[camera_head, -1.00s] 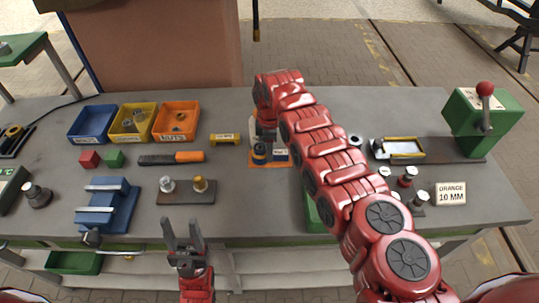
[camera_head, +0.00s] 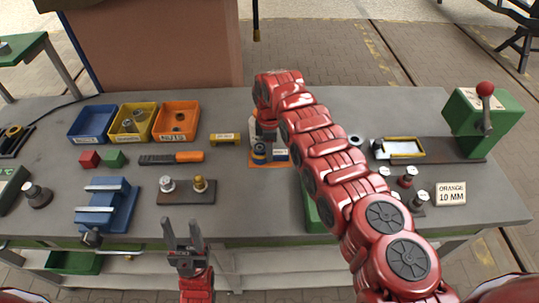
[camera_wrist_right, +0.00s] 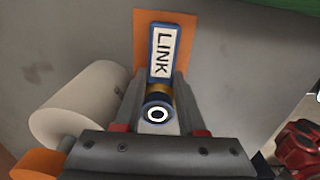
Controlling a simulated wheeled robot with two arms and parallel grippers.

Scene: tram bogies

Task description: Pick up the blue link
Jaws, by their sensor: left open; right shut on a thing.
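The blue link (camera_wrist_right: 157,111) is between the two fingers of my right gripper (camera_wrist_right: 158,105) in the right wrist view. It has a round blue end with a pale ring and a brass-coloured band. A blue-edged white plate marked LINK (camera_wrist_right: 163,52) lies just beyond the fingertips, over an orange patch (camera_wrist_right: 181,22). My right gripper is shut on the link. In the head view the link (camera_head: 259,152) shows at the orange patch, partly hidden by my right arm; I cannot tell whether it is lifted. My left gripper (camera_head: 182,228) is open and empty at the bench's front edge.
Blue (camera_head: 92,122), yellow (camera_head: 133,123) and orange (camera_head: 176,120) bins stand at the back left. A blue vise (camera_head: 107,204), a file (camera_head: 171,158) and a dark plate with two studs (camera_head: 187,192) lie left. A green lever press (camera_head: 482,120) stands right.

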